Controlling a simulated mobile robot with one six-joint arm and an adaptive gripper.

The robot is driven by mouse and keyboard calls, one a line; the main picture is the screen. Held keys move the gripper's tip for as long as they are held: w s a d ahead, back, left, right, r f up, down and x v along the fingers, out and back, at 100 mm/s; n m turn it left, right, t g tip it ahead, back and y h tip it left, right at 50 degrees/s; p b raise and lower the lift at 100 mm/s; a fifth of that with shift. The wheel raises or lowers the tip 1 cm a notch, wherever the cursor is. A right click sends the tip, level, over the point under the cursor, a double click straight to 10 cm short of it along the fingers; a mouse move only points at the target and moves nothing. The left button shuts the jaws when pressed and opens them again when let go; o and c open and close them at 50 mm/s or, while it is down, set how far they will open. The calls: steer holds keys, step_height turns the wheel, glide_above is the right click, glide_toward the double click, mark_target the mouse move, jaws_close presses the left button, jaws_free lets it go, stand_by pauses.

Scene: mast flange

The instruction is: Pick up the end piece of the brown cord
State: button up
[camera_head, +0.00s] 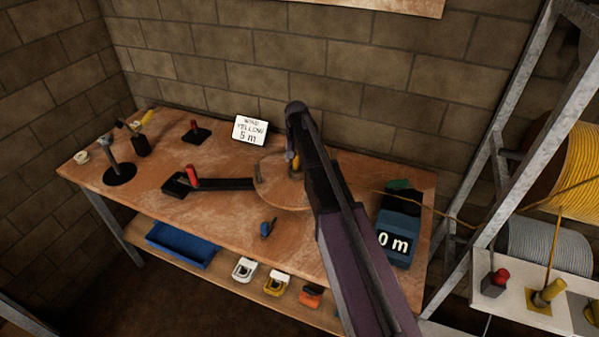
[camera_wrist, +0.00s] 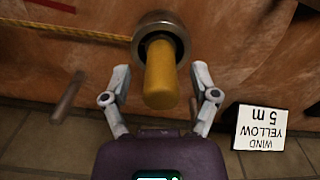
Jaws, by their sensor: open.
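A yellow cylindrical end piece (camera_wrist: 160,78) stands in a round metal collar (camera_wrist: 172,30) in the wrist view. A yellow-orange cord (camera_wrist: 75,30) runs from the collar to the left. My gripper (camera_wrist: 161,76) is open, with one finger on each side of the yellow piece and a gap on both sides. In the head view my gripper (camera_head: 293,158) is over the round wooden disc (camera_head: 280,192) on the bench, and my arm hides part of it. The cord (camera_head: 400,194) runs right towards the rack. I see no cord that is clearly brown.
A blue counter box (camera_head: 400,225) reading 0 m stands right of my arm. A sign (camera_head: 250,130) reads WIND YELLOW 5 m. A black arm with a red knob (camera_head: 192,174) lies left of the disc. The rack holds a yellow spool (camera_head: 572,170) and a grey spool (camera_head: 545,245).

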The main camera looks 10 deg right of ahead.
steer(key=shift+f+b, duration=1)
steer(key=shift+f, duration=0.35)
steer(key=shift+s+r, duration=0.1)
jaws_close()
